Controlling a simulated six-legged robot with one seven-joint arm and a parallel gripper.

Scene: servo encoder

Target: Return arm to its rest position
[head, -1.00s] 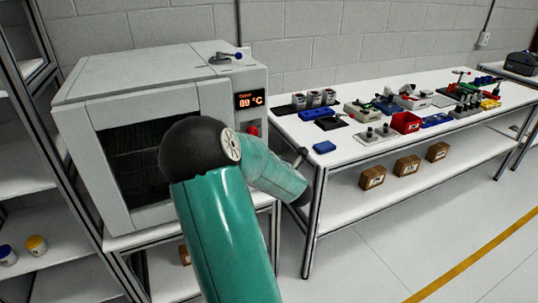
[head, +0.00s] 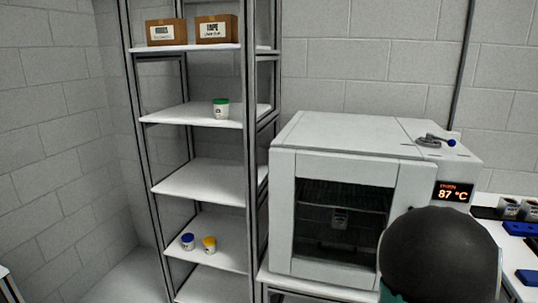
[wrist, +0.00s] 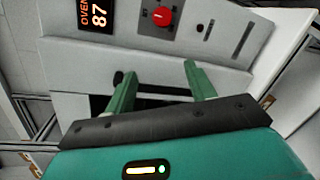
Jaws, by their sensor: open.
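My gripper (wrist: 155,85) is open and empty in the wrist view, its two green fingers spread apart. It faces the front panel of the oven (wrist: 155,55), below the red knob (wrist: 162,17) and the display (wrist: 97,14) reading 87. In the head view the oven (head: 350,140) stands right of centre with its glass door closed, and its display (head: 453,192) reads 87 °C. A small container (head: 340,218) shows inside behind the glass. A dark rounded joint of my arm covers the lower right of the head view; my gripper is hidden there.
A metal shelf rack (head: 205,180) stands left of the oven. It holds brown boxes (head: 166,32), a green-lidded jar (head: 221,108), a blue-lidded jar (head: 188,241) and a yellow-lidded jar (head: 209,244). A white table (head: 500,240) with parts is at the right edge. Floor at left is clear.

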